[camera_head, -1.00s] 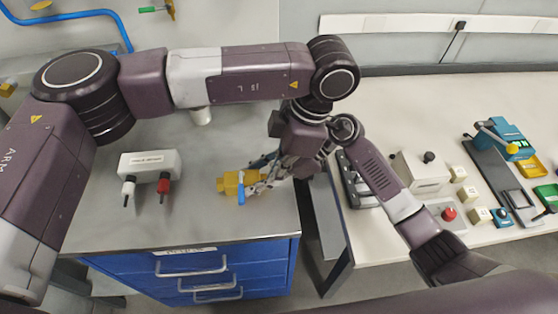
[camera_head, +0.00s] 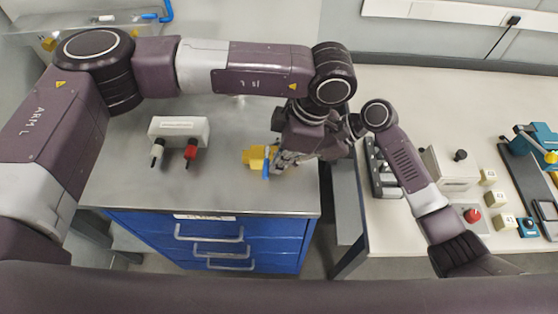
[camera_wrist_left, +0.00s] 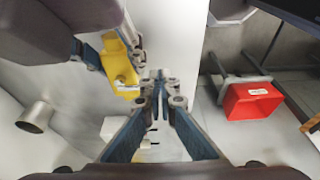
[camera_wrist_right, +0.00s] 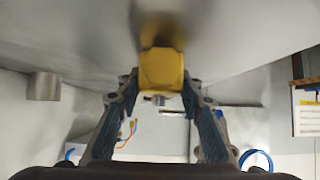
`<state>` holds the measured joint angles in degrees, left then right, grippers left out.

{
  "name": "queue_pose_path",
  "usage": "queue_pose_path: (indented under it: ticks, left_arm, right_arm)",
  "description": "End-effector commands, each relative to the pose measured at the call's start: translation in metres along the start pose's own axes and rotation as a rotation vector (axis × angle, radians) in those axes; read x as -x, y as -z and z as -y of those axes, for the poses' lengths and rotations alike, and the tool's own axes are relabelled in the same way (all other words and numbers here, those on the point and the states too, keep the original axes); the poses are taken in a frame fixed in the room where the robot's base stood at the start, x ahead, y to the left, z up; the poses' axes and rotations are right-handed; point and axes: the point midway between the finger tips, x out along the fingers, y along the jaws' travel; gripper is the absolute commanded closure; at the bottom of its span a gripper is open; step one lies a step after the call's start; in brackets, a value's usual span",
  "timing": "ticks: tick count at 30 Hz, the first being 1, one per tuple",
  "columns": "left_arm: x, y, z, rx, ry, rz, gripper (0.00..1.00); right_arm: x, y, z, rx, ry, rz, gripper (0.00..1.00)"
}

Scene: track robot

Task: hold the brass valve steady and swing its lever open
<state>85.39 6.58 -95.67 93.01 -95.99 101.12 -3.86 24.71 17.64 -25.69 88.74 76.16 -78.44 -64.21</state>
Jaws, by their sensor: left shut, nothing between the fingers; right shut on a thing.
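The brass valve (camera_head: 254,156) is a yellow block with a blue lever (camera_head: 266,166) on its right side, low over the steel bench top near its front right. In the right wrist view the valve (camera_wrist_right: 161,68) sits between the fingertips of my right gripper (camera_wrist_right: 160,86), which is shut on it. My left gripper (camera_wrist_left: 160,76) is shut and empty, a little apart from the valve (camera_wrist_left: 121,62) in the left wrist view. In the head view the grippers overlap right of the valve, hiding part of it. I cannot make out the lever in either wrist view.
A white box (camera_head: 180,128) with a white and a red plug stands on the bench (camera_head: 225,195), left of the valve. A white table (camera_head: 420,95) with several devices is to the right, beyond a gap. A red bin (camera_wrist_left: 252,101) shows below.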

Motion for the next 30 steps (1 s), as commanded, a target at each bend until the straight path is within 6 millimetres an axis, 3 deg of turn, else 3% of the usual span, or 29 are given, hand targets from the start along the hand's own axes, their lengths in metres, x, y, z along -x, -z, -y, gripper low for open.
queue_pose_path:
  ticks: [30]
  left_arm:
    - [-0.004, 0.014, 0.004, -0.201, -0.064, -0.001, 1.0]
  right_arm:
    - [-0.001, -0.004, 0.0, -0.002, 0.001, 0.007, 1.0]
